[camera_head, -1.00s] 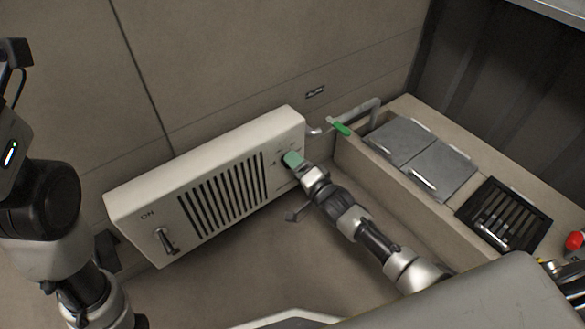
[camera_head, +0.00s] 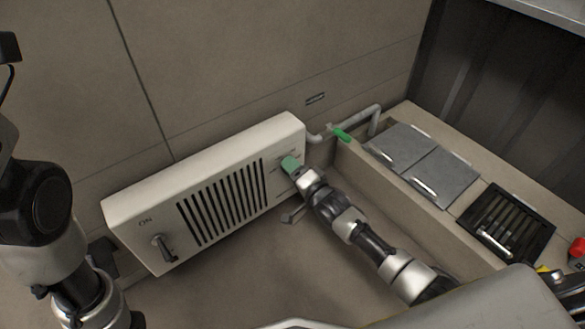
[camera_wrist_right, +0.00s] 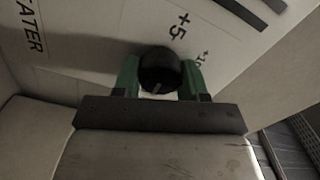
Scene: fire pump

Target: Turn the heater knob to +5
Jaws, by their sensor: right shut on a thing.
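The white heater (camera_head: 222,190) is a long box along the wall, with a dark slotted grille in its front. Its dark round knob (camera_wrist_right: 160,68) shows in the right wrist view, near the printed marks "+5" and "+10". A small light line on the knob's face points down towards my gripper. My right gripper (camera_wrist_right: 160,80) has its green fingers on both sides of the knob and is shut on it. In the head view the right gripper (camera_head: 289,164) is at the heater's right end, and it hides the knob there. My left gripper is out of view; only its arm shows at the left edge.
A switch lever (camera_head: 166,249) under "ON" is at the heater's left end. A pipe with a green-handled valve (camera_head: 342,135) is right of the heater. A bench with grey hatches (camera_head: 421,164) and a black grate (camera_head: 507,222) stands to the right.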

